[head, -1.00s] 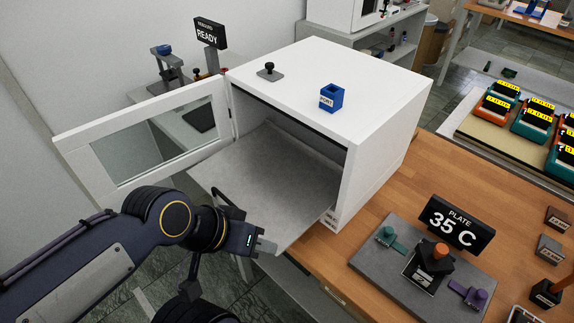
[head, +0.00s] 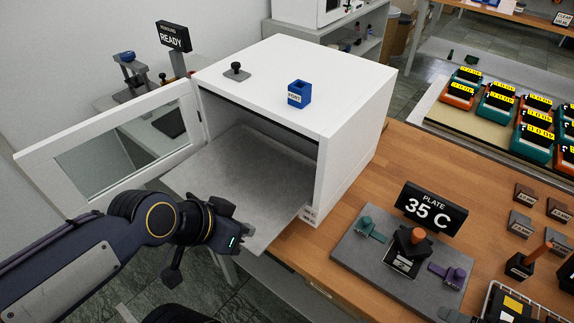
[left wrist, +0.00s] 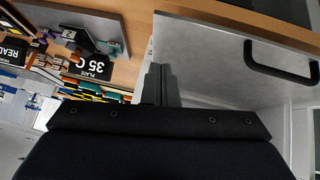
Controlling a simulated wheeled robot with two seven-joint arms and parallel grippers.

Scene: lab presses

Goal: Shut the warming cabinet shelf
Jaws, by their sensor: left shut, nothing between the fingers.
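The warming cabinet (head: 350,130) is a white box on the wooden bench, with its windowed door (head: 50,175) swung open to the left. Its grey shelf (head: 240,170) sticks out of the front opening. My left gripper (head: 246,238) is shut and empty at the shelf's front edge, near its right corner; I cannot tell whether it touches. In the left wrist view, the shut fingers (left wrist: 158,80) appear beside the grey shelf panel (left wrist: 195,50), with a black handle (left wrist: 283,63) to their right. In the head view my arm hides the handle. My right gripper is out of view.
A blue holder (head: 299,93) and a black-knobbed piece (head: 236,72) sit on the cabinet top. A 35 C plate sign (head: 430,207) and a grey base (head: 365,262) with knobbed parts occupy the bench at right. A READY sign (head: 173,37) stands behind the door.

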